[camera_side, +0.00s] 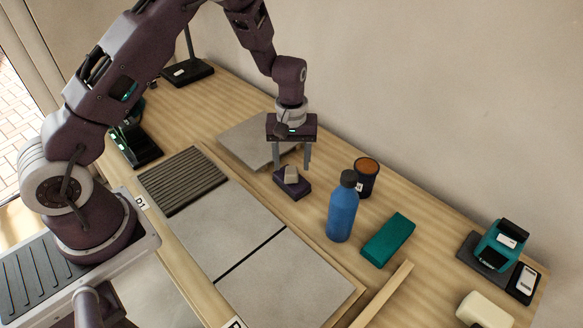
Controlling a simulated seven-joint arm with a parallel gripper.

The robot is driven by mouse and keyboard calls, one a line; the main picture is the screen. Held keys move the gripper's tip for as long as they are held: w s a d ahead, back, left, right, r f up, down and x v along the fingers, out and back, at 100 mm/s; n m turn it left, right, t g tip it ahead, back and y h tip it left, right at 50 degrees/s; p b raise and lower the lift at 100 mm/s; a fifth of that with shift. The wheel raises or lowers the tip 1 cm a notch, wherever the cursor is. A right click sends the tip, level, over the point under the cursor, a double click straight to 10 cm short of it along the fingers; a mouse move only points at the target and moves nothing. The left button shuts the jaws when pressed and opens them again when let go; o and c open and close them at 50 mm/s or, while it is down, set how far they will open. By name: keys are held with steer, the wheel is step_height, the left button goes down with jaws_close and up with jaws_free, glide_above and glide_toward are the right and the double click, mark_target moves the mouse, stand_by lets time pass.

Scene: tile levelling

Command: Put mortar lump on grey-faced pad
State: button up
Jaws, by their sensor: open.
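A small grey-beige lump (291,172), which looks like the mortar lump, sits on top of a small dark purple block (293,187) right of the bench's middle. I cannot tell whether the fingertips touch anything. I cannot surely pick out the grey-faced pad. A grey slab (245,143) lies behind my gripper, partly hidden by it. A ribbed dark grey panel (183,181) lies to the left.
Two large grey tiles (228,228) lie in front, split by a dark gap. A blue bottle (342,212), a dark cup (366,178) and a teal block (388,240) stand close on the right. A wooden strip (383,294) and a teal device (501,246) are farther right.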

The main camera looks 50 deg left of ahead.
mark_target(292, 170)
steer(key=s+d+r+m+t, duration=0.1)
steer(key=s+r, duration=0.2)
steer(key=r, duration=0.5)
steer(key=s+d+r+m+t+h, duration=0.15)
steer(key=s+r, duration=0.25)
steer(key=r, duration=0.5)
steer(key=s+r+m+y, duration=0.1)
steer(key=s+r, duration=0.2)
steer(key=r, duration=0.5)
steer(key=s+r+m+t, duration=0.3)
steer(key=s+m, duration=0.2)
steer(key=s, duration=1.2)
steer(key=shift+s, duration=0.2)
